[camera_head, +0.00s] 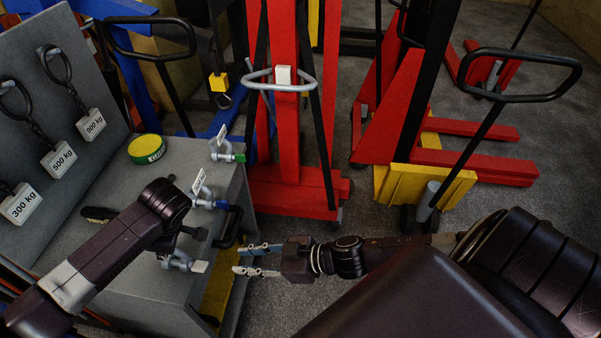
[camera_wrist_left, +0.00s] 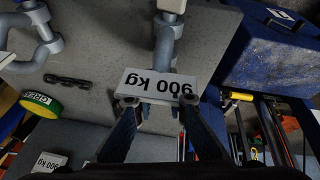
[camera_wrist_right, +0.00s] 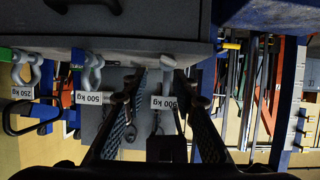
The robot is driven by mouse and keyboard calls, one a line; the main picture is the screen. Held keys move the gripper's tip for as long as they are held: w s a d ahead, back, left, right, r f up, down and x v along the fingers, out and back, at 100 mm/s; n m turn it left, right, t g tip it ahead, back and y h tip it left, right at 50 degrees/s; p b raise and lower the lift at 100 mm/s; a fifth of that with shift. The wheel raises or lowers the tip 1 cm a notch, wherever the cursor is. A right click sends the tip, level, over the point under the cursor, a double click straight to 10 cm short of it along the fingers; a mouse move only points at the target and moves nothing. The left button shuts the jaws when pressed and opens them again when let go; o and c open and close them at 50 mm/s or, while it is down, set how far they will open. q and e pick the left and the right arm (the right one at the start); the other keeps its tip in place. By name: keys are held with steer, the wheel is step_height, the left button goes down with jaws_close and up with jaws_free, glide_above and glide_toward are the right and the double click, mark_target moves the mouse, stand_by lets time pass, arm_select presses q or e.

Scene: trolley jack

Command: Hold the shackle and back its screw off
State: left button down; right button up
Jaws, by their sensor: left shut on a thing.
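The grey shackle (camera_head: 178,262) with a white tag sits at the near edge of the bench. In the left wrist view the shackle (camera_wrist_left: 166,45) has a tag (camera_wrist_left: 160,84) reading 900 kg. My left gripper (camera_wrist_left: 159,101) is shut on the shackle, its fingertips at the two sides of the tag; the exact contact is hard to see. In the head view its fingers are mostly hidden behind my arm. My right gripper (camera_head: 240,259) is open and empty, pointing left at the shackle from a short distance. Its screw is hard to make out.
A blue-pin shackle (camera_head: 206,197) and a green-pin shackle (camera_head: 222,149) stand farther along the bench edge. A green-yellow tin (camera_head: 146,149) sits on the bench (camera_head: 140,262). Tagged hooks hang on the left panel (camera_head: 45,105).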

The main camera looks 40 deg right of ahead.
steer(key=w+d+f+m+h, duration=0.2)
steer(key=w+d+f+h, duration=0.15)
steer(key=d+f, duration=0.6)
steer(key=s+d+f+m+h, duration=0.1)
steer(key=s+d+f+h, duration=0.1)
steer(key=f, duration=0.5)
steer(key=s+d+f+m+g+h, duration=0.1)
steer(key=s+d+f+h, duration=0.1)
steer(key=s+f, duration=0.2)
steer(key=shift+d+f, duration=0.35)
steer(key=shift+f, duration=1.05)
